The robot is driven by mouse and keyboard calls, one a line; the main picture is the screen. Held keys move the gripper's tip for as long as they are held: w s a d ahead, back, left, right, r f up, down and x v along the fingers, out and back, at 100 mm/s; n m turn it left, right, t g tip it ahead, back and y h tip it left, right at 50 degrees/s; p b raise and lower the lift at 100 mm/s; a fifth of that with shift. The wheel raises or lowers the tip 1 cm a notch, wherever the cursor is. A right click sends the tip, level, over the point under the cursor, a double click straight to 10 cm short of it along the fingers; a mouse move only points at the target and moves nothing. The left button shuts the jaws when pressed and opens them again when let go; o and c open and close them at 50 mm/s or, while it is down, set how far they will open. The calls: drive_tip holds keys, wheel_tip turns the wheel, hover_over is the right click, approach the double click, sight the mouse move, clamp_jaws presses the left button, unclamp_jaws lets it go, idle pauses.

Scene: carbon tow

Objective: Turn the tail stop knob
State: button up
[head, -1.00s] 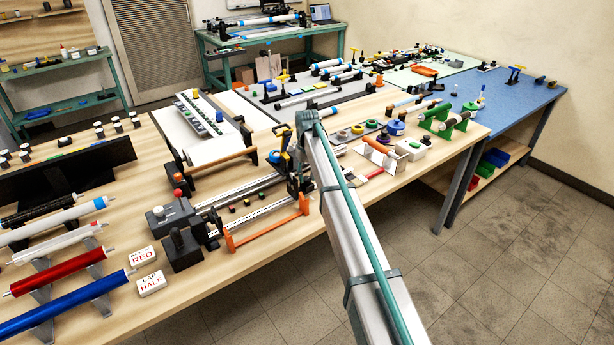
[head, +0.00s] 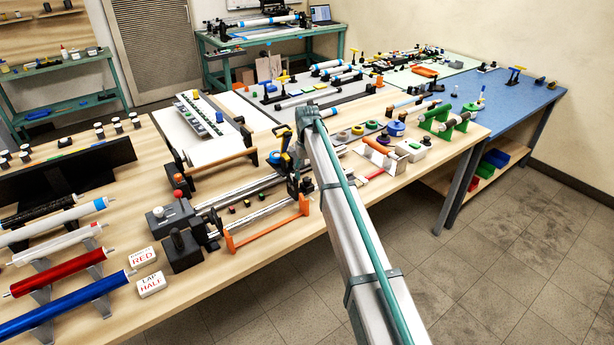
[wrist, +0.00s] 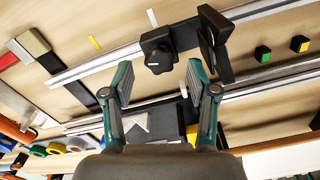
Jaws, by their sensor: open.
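The tail stop knob (wrist: 160,57) is a black round knob with a white mark, on a black block (wrist: 178,38) that sits on a silver rail (wrist: 98,64) in the wrist view. My gripper (wrist: 158,84) is open, with one finger on each side below the knob in the picture. The knob lies between and beyond the fingertips, and I see no clear contact. A tilted black plate (wrist: 214,46) stands close to the right fingertip. In the head view my arm and the crowded rail area hide the knob.
A second silver rail (wrist: 270,82) runs below the first. A green button (wrist: 263,54) and a yellow button (wrist: 299,44) stand right of the plate. In the head view, an orange-handled frame (head: 268,225) and a dark control box with a lever (head: 182,250) stand at the bench's front.

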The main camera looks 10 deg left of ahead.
sight(307, 179)
wheel_tip(307, 179, up, 10)
drive_tip(key=shift+r, duration=0.2)
idle(0.3)
